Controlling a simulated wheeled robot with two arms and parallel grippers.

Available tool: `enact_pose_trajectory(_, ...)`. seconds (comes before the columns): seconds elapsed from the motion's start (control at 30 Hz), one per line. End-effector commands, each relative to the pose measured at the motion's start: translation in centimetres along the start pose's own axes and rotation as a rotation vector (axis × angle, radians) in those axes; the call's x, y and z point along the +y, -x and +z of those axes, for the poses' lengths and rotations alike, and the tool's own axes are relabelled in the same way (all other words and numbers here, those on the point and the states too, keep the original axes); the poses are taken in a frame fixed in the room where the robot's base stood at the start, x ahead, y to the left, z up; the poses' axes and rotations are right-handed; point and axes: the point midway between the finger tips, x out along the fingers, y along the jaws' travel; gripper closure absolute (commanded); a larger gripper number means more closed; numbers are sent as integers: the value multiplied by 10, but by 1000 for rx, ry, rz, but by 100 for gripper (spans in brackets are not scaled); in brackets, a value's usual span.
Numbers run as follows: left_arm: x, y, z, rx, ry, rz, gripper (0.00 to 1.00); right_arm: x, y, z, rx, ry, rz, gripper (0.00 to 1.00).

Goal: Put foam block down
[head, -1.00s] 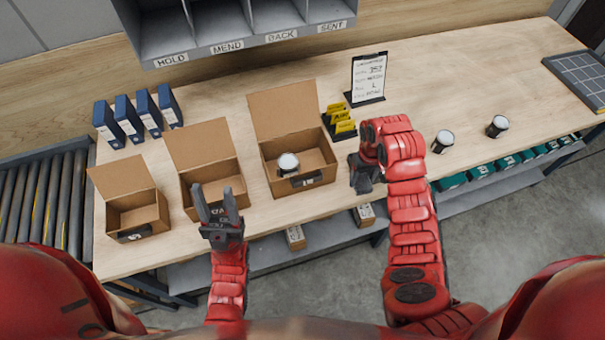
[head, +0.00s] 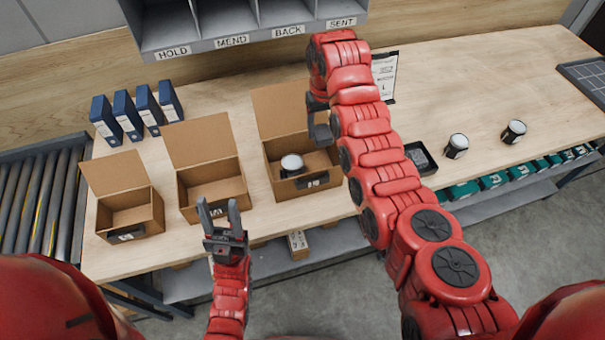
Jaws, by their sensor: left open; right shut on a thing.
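My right gripper (head: 319,122) is over the right part of the largest open cardboard box (head: 318,183), its arm reaching across the bench. It is shut on a small dark grey thing, probably the foam block, but gripper and thing are too alike in colour to separate clearly. Inside that box stands a black jar with a white lid (head: 291,165), left of the gripper. My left gripper (head: 219,213) is open and empty, its fingers pointing up in front of the middle open box (head: 213,192).
A smaller open box (head: 130,214) stands at the left. Blue binders (head: 129,118) stand behind the boxes, below a grey pigeonhole shelf (head: 240,40). A dark tray (head: 420,157) and two jars (head: 457,146) are right of my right arm. The bench's right part is mostly clear.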

Motion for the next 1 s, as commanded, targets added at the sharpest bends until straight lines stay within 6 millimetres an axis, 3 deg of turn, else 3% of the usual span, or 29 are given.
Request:
enact_pose_trajectory(0.17,0,0,0,0,0,0,50,-11,-3,0,-2,17,-2,90)
enact_pose_trajectory(0.27,0,1,0,0,0,0,50,-12,-20,1,-5,19,-2,90)
enact_pose_trajectory(0.4,-1,-21,-4,0,0,0,50,-11,-45,4,-15,17,-2,90)
enact_pose_trajectory(0.5,-1,-22,-4,0,0,0,50,-11,-57,2,-8,17,-1,90)
enact_pose_trajectory(1.0,-2,-31,-5,0,0,0,50,-10,-95,0,-2,16,-1,90)
